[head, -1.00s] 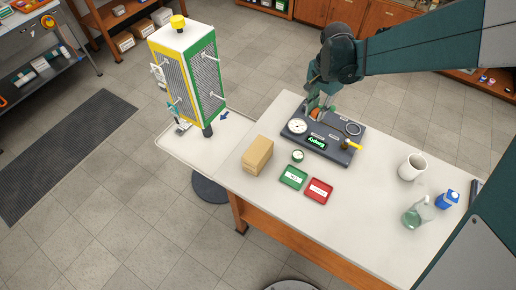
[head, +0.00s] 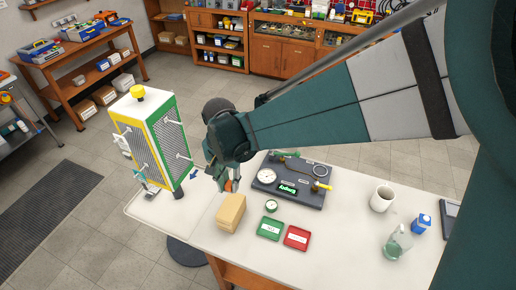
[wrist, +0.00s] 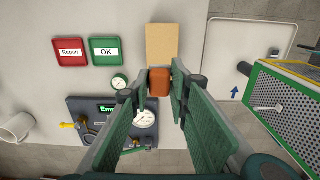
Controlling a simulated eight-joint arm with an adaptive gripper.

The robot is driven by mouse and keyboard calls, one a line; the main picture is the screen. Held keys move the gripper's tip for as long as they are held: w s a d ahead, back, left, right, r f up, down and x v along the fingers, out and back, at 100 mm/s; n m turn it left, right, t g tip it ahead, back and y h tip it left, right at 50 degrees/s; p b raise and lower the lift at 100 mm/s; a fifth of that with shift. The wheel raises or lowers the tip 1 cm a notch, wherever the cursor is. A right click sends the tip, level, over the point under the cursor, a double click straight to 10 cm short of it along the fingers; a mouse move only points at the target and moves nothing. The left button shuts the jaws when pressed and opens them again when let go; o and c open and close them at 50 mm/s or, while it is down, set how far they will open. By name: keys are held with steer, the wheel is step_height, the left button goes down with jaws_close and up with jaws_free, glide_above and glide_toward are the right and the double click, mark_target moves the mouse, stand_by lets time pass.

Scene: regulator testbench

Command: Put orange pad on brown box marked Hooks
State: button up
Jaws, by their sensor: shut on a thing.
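My gripper (head: 228,184) is shut on the orange pad (wrist: 160,82), which sits between the two green fingers in the wrist view. In the head view only a small orange part of the pad (head: 235,185) shows below the fingers. The brown box (head: 231,213) stands on the white table just below the gripper in the picture. In the wrist view the box (wrist: 161,42) lies just beyond the pad. I cannot make out any word on the box. The pad appears held above the table; the exact gap to the box cannot be told.
A dark testbench board (head: 292,190) with gauges lies right of the gripper. A small gauge (head: 271,206), a green OK tray (head: 269,228) and a red Repair tray (head: 297,238) lie near the box. A yellow-green perforated stand (head: 152,145) rises at the left.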

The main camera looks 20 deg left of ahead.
steer(key=shift+s+a, duration=0.2)
steer(key=shift+s, duration=0.2)
steer(key=shift+f, duration=0.15)
glide_above(231, 206)
steer(key=shift+f, duration=2.75)
steer(key=shift+f, duration=0.1)
steer(key=shift+f, duration=2)
steer(key=shift+f, duration=0.15)
steer(key=o, duration=0.8)
steer(key=shift+c, duration=0.2)
